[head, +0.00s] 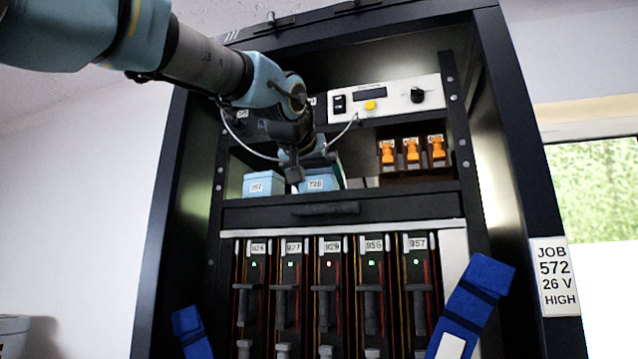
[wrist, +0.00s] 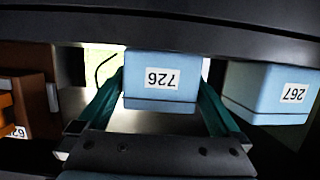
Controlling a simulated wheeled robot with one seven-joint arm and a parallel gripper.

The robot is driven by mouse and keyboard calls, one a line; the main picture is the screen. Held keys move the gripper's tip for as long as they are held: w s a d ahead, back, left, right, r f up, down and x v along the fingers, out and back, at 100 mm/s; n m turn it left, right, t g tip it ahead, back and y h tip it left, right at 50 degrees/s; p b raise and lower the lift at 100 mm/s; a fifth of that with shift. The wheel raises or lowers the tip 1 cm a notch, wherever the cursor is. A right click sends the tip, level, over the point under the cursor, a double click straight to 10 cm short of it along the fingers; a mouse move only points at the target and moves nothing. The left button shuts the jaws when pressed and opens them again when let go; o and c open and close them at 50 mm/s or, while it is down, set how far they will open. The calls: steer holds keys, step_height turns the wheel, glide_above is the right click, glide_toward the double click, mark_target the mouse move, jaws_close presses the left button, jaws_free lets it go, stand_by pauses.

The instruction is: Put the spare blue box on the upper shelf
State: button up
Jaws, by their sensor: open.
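Two light blue boxes stand side by side on the upper shelf (head: 390,188) of the black rack. I cannot tell which is the spare. My gripper (head: 314,165) is open at box 726, partly covering it in the head view. Box 267 (wrist: 268,92) is outside the fingers.
Orange-topped items (head: 411,152) in a brown holder stand to the right on the same shelf. A white control panel (head: 385,98) is above. Below are a dark drawer front (head: 330,210) and several labelled modules with lights. Blue straps (head: 470,305) hang at the front.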

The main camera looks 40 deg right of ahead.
steer(key=b+v, duration=0.5)
steer(key=v, duration=0.7)
steer(key=shift+r, duration=0.1)
steer(key=shift+a, duration=0.15)
